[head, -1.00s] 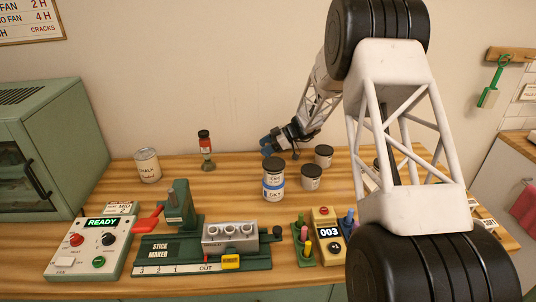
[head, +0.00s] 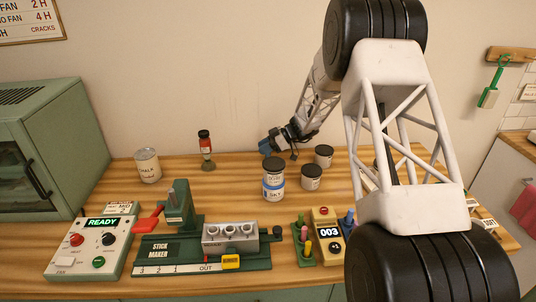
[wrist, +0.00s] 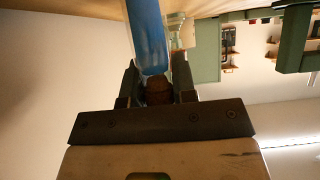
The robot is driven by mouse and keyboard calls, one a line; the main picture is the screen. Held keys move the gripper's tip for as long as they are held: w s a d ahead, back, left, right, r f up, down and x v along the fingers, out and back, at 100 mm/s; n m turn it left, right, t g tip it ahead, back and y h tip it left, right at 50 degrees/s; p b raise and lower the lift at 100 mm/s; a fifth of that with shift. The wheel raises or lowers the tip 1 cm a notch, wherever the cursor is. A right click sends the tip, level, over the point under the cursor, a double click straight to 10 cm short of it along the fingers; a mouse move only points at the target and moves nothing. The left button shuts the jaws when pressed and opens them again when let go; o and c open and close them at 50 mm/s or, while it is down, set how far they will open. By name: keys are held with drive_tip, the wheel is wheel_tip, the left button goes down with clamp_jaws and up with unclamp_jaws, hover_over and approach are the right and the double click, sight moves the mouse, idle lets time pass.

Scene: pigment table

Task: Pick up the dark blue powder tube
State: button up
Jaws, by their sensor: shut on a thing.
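A blue powder tube (wrist: 148,35) with a brown cork-like end (wrist: 157,90) sits between the fingers of my gripper (wrist: 157,78) in the wrist view. My gripper is shut on it near the cork end, and the tube points away from the gripper. Whether the tube's lower end touches the table is hard to tell.
A red-labelled bottle (head: 205,150) and a chalk can (head: 148,165) stand left. The stick maker (head: 175,245) and tube rack (head: 304,245) are nearer.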

drive_tip(key=shift+r, duration=0.1)
drive_tip(key=shift+c, duration=0.3)
wheel_tip(320, 180, up, 10)
idle(0.6)
